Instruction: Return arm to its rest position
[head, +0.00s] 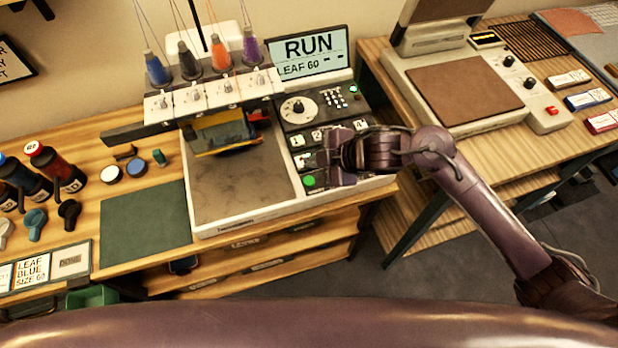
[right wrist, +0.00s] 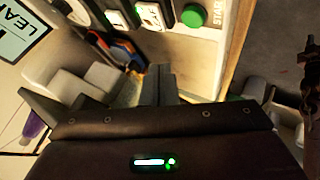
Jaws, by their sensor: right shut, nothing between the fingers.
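My right arm (head: 480,205) comes in from the lower right and reaches across to the embroidery machine's control panel (head: 318,128). Its right gripper (head: 337,163) is over the panel's right lower part, near the buttons. It is shut and holds nothing. Whether it touches the panel cannot be told. A green button (head: 310,181) shows just left of and below the gripper. In the right wrist view the green button (right wrist: 193,15), marked START, lies beyond the fingers and apart from them. My left gripper is not in view.
The machine's screen (head: 307,54) reads RUN and LEAF 60. Thread spools (head: 190,60) stand above its needle head. A heat press (head: 465,88) stands on the right table (head: 400,215). A floor gap separates the tables. Bottles (head: 55,168) and a green mat (head: 145,225) are on the left.

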